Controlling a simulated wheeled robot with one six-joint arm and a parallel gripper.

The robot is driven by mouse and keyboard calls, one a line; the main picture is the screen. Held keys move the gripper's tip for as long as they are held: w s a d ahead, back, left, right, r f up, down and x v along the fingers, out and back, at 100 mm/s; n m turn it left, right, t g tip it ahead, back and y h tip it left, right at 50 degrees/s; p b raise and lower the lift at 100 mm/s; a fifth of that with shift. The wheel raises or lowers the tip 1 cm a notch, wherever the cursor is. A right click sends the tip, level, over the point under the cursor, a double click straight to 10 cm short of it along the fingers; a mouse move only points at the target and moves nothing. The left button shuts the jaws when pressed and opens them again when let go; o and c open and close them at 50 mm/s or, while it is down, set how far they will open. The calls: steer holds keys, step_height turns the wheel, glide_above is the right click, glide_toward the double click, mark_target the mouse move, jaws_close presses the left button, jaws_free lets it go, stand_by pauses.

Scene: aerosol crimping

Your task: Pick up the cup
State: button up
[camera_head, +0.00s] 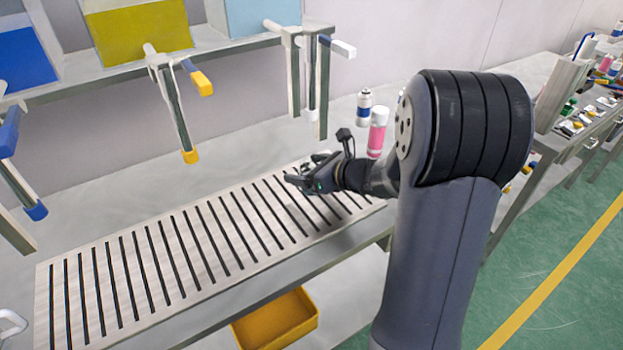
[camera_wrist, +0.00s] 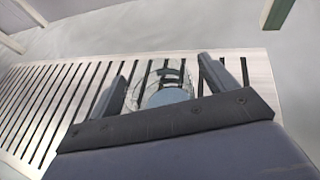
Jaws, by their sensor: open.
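A clear see-through cup (camera_wrist: 158,84) shows in the wrist view over the slatted board, between the two fingers of my gripper (camera_wrist: 162,72). The fingers are apart, one on each side of the cup. A gap shows between the cup and the right finger; I cannot tell whether the left finger touches it. The lower part of the cup is hidden behind my gripper's body. In the head view my gripper (camera_head: 304,181) is low over the right half of the board, and I cannot make out the cup there.
The slatted board (camera_head: 150,262) lies along the grey bench. A pink can (camera_head: 377,132) and a white-and-blue can (camera_head: 364,108) stand behind my arm. Dispensers with yellow (camera_head: 190,155) and blue tips hang above the board. A yellow bin (camera_head: 275,320) sits below the bench edge.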

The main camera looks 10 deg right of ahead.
steer(key=c, duration=1.1)
steer(key=shift+r, duration=0.15)
